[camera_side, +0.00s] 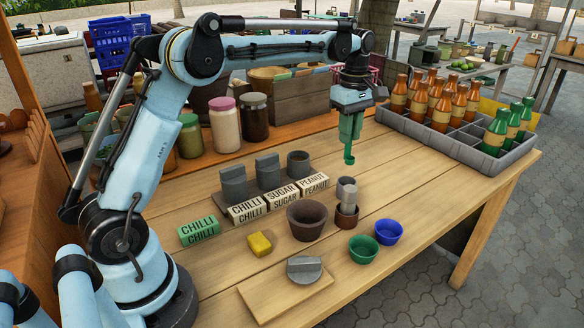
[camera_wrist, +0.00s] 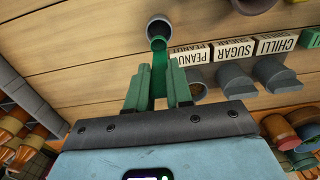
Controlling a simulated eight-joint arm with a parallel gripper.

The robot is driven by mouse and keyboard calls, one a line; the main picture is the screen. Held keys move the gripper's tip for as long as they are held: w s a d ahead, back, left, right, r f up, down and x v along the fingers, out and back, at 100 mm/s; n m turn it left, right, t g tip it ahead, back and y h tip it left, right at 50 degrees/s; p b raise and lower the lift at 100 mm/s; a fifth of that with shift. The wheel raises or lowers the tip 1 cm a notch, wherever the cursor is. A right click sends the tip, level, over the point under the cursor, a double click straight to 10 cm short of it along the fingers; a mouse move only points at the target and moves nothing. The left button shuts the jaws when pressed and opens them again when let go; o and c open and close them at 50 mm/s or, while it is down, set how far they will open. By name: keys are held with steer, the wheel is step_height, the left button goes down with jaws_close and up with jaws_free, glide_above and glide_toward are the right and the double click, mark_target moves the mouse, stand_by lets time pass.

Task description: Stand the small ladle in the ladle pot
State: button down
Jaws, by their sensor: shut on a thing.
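My gripper (camera_side: 351,108) is shut on the green small ladle (camera_side: 348,156), which hangs down with its rounded end lowest, above the table. In the wrist view the ladle (camera_wrist: 159,62) runs out between my green fingers (camera_wrist: 156,92), and its end overlaps the rim of a grey cup. That cup, apparently the ladle pot (camera_side: 347,189), is a narrow upright cylinder below the ladle in the side view, with a gap between them. The wrist view shows its round open mouth (camera_wrist: 159,25). A small brown bowl (camera_side: 347,218) surrounds or fronts its base; I cannot tell which.
The brown mortar (camera_side: 307,218) stands left of the pot. Green (camera_side: 363,249) and blue (camera_side: 389,231) bowls stand in front. The peanut label (camera_side: 314,183) and a dark grey pot (camera_side: 298,168) are behind left. A grey bottle crate (camera_side: 440,140) is at back right.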

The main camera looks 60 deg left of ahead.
mark_target(347, 156)
steer(key=shift+f, duration=3.9)
steer(key=c, duration=0.9)
jaws_free()
steer(key=shift+c, duration=0.2)
steer(key=shift+r, duration=0.1)
step_height(347, 156, up, 12)
steer(key=shift+f, duration=0.1)
